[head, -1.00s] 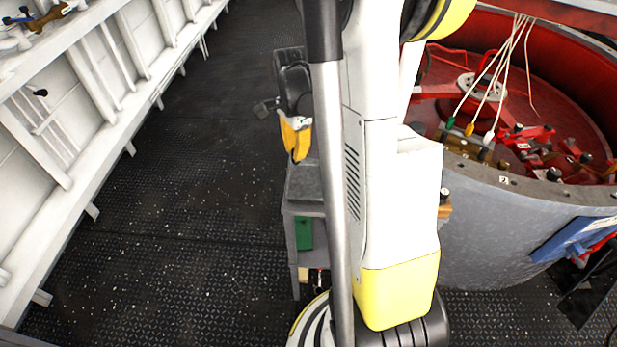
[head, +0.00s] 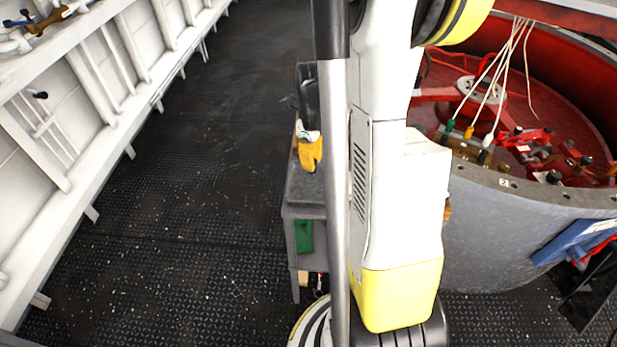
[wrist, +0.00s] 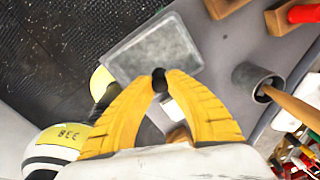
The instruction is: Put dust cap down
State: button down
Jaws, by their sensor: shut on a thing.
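The dust cap (wrist: 159,78) is a small dark round piece between the tips of my gripper's yellow fingers in the wrist view. My gripper (wrist: 160,86) is shut on it. A shallow grey tray (wrist: 128,57) lies just beyond the fingertips on the grey cart top (wrist: 214,48); the cap overlaps its near edge in the picture. Whether the cap touches the tray I cannot tell. In the head view my gripper (head: 310,155) points down over the grey cart (head: 300,190), partly hidden by my arm; the cap cannot be made out there.
A grey cup (wrist: 250,75) with a wooden handle in it stands to the right of the tray. Wooden blocks (wrist: 278,20) lie at the upper right, one with a red piece. A green cloth (head: 304,236) hangs low on the cart. Open dark floor (head: 180,200) lies left.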

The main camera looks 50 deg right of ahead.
aim_at(309, 172)
jog(key=shift+w+a+f, duration=0.2)
jog(key=shift+a+f, duration=0.2)
jog(key=shift+a, duration=0.1)
notch_tip(309, 172, down, 4)
jog(key=shift+b, duration=1.05)
jog(key=shift+r, duration=0.15)
jog(key=c, duration=1.4)
grip_release()
